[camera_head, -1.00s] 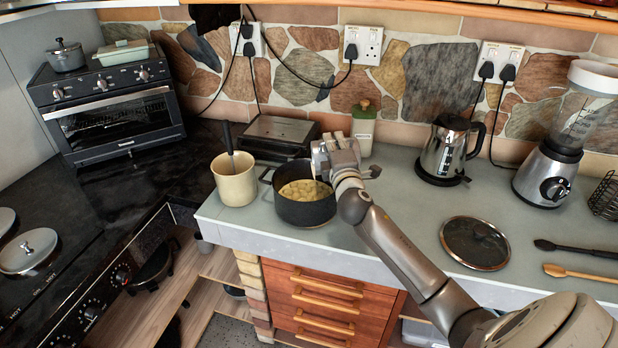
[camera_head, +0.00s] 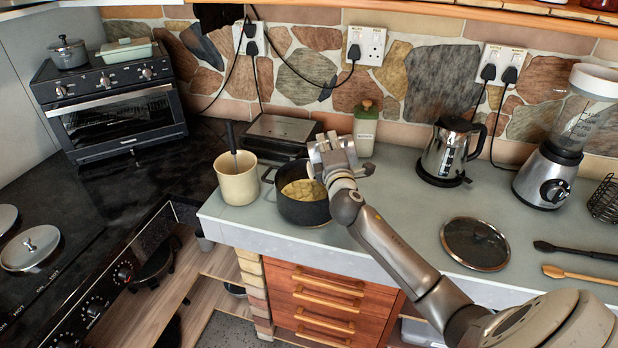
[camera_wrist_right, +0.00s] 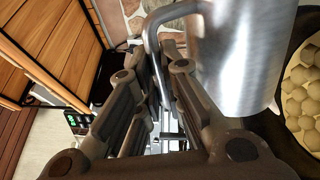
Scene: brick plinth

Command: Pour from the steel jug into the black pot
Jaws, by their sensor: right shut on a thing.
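The black pot (camera_head: 304,212) stands on the worktop, holding several pale round lumps; its inside also shows at the right edge of the right wrist view (camera_wrist_right: 284,130). My right gripper (camera_head: 336,150) is at the pot's back right rim, shut on the handle of the steel jug (camera_wrist_right: 240,60). In the right wrist view the handle runs between the fingers (camera_wrist_right: 163,85), and the jug's body is beside the pot's opening. In the head view only a small part of the jug (camera_head: 316,153) shows; its mouth and contents are hidden. I cannot tell its tilt. My left gripper is out of view.
A cream utensil crock (camera_head: 237,185) stands close left of the pot. A black appliance (camera_head: 280,132) and a green-lidded canister (camera_head: 365,130) are behind. A kettle (camera_head: 445,155), glass lid (camera_head: 475,244) and blender (camera_head: 548,175) stand right. Worktop between pot and kettle is mostly clear.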

